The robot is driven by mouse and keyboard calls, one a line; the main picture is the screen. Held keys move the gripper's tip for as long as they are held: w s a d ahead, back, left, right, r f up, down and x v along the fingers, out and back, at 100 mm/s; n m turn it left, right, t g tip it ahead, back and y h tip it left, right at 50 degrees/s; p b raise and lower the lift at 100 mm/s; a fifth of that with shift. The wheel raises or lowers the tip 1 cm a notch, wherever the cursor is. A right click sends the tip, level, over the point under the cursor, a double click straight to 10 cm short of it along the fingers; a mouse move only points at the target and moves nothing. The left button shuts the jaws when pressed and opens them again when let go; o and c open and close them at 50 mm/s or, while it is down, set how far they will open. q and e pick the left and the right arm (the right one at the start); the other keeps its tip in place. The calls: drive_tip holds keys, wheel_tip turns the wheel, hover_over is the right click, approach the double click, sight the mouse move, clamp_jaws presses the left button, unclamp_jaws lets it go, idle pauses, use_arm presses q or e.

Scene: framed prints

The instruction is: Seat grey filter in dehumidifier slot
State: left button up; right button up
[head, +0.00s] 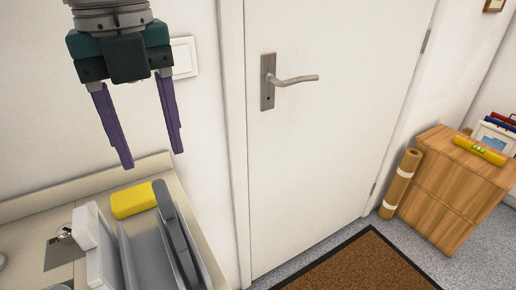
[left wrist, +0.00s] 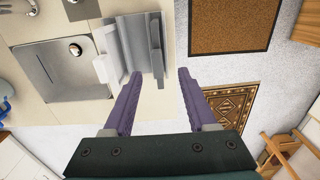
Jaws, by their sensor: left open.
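My left gripper (head: 152,159), with purple fingers, hangs open and empty above the counter's back edge. In the left wrist view its open fingers (left wrist: 158,74) point toward the counter. Below it stands a light grey, tray-like unit (head: 140,262), also in the left wrist view (left wrist: 131,45). A dark grey upright piece (head: 176,236) stands along its right side, also in the left wrist view (left wrist: 156,50). A white block (head: 100,255) is at its left. I cannot tell for sure which part is the filter or the dehumidifier slot. My right gripper is not in view.
A yellow sponge-like block (head: 133,200) lies behind the unit. A sink (left wrist: 65,75) is left of it. A closed door (head: 320,130) with a lever handle (head: 285,80) is to the right. A wooden cabinet (head: 455,190) and rolled mat (head: 400,183) stand further right.

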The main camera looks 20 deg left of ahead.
sight(160, 190)
use_arm(q)
drive_tip(key=f, duration=0.3)
drive_tip(key=shift+s+a+f, duration=0.1)
drive_tip(key=shift+s+f, duration=0.25)
drive_tip(key=shift+s, duration=0.05)
drive_tip(key=f, duration=0.4)
drive_tip(key=shift+s+d+f, duration=0.15)
drive_tip(key=shift+d+f, duration=0.1)
drive_tip(key=shift+f, duration=0.45)
clamp_jaws()
idle(0.4)
